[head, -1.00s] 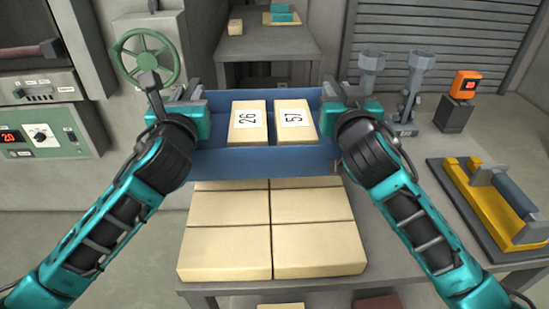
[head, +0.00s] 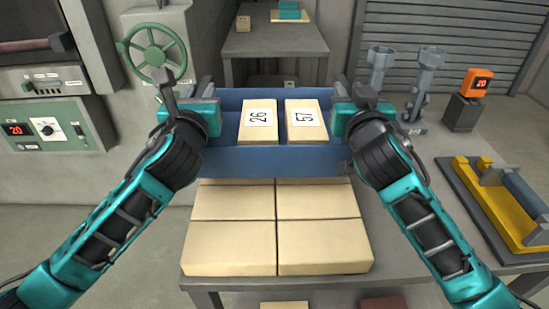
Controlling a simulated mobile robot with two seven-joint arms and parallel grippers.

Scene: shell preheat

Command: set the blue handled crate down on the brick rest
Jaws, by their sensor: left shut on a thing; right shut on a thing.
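The blue crate (head: 270,161) is held level between my two grippers, above the far part of the brick rest (head: 228,247). Two cream blocks lie in it, one marked 26 (head: 257,135) and one marked 57 (head: 308,135). My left gripper (head: 209,108) is shut at the crate's left end, and my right gripper (head: 343,108) is shut at its right end. The handles are mostly hidden by the grippers. The brick rest is several cream bricks laid flat on a grey table. The crate hides its far part, and I cannot tell whether they touch.
A yellow fixture with a grey bar (head: 505,205) sits at the right. Grey stands (head: 425,85) and an orange display (head: 477,84) stand behind it. A green handwheel (head: 157,52) and a control panel (head: 50,130) are at the left. Another table (head: 275,42) stands behind.

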